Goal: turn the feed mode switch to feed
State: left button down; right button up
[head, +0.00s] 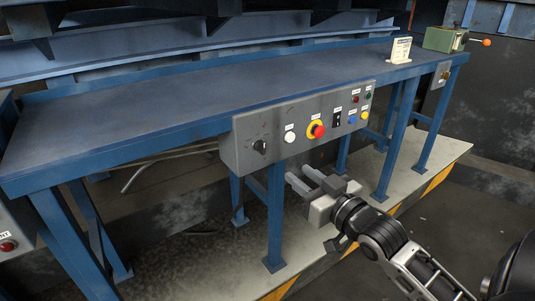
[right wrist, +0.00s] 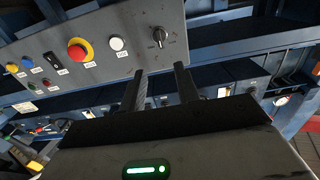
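A grey control panel (head: 240,150) hangs on the front edge of the blue bench. At its left end is a black rotary knob (head: 260,146), which also shows at the right end of the panel in the wrist view (right wrist: 160,37) with small marks around it. A black rocker switch (head: 337,117) sits further right on the panel; the labels are too small to read, so I cannot tell which is the feed mode switch. My right gripper (head: 300,174) is open and empty, apart from the panel, its fingers (right wrist: 159,68) pointing towards the knob. My left gripper is out of view.
The panel also carries a white button (head: 290,137), a red emergency button on yellow (head: 316,130) and several small buttons. The blue bench top (head: 150,110) is mostly clear. Blue legs stand below.

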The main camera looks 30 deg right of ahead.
aim_at(264, 147)
jog(key=w+b, duration=0.1)
jog(key=w, duration=1.3)
jog(key=shift+s, duration=0.1)
jog(key=c, duration=0.6)
